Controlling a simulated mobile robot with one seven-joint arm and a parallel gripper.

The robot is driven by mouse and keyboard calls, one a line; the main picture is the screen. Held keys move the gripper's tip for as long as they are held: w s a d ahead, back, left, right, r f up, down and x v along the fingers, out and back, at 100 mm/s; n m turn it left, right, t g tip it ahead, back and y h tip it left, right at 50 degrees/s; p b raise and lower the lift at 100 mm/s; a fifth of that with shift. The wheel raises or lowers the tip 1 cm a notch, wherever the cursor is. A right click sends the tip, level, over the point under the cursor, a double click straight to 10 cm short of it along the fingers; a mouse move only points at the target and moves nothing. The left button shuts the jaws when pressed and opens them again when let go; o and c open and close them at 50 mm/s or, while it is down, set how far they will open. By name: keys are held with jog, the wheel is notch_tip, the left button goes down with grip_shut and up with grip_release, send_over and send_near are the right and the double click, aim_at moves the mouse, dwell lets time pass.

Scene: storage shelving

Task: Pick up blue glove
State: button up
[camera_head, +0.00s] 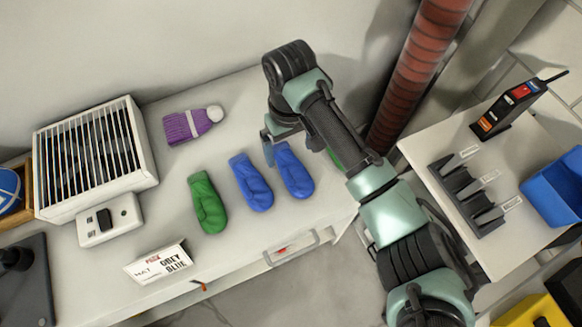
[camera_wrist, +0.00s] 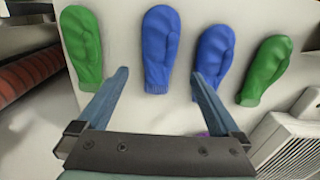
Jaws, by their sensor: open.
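Two blue gloves lie flat on the white table, the left one (camera_head: 250,184) and the right one (camera_head: 294,173). In the wrist view the right one (camera_wrist: 160,45) is near the middle and the left one (camera_wrist: 213,55) is beside it. My gripper (camera_head: 270,148) is open and empty, near the cuff end of the right blue glove. In the wrist view my gripper (camera_wrist: 160,75) has its fingertips on either side of that glove's cuff; height above the table is hard to tell. Green gloves flank the pair; one (camera_head: 207,204) is clear, the other (camera_wrist: 81,45) is mostly behind my arm in the head view.
A purple knit hat (camera_head: 193,124) lies behind the gloves. A white grilled box (camera_head: 95,158) stands at left. A small sign (camera_head: 158,262) is at the table's front edge. A red-brown pipe (camera_head: 410,75) rises near my arm. A side table (camera_head: 420,150) holds a black rack.

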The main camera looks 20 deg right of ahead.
aim_at(292, 167)
notch_tip(292, 167, down, 7)
jog(key=shift+s+d+f, duration=0.15)
jog(key=shift+f, duration=0.05)
dwell(0.3)
jog(key=shift+c, duration=0.3)
jog(key=c, duration=1.3)
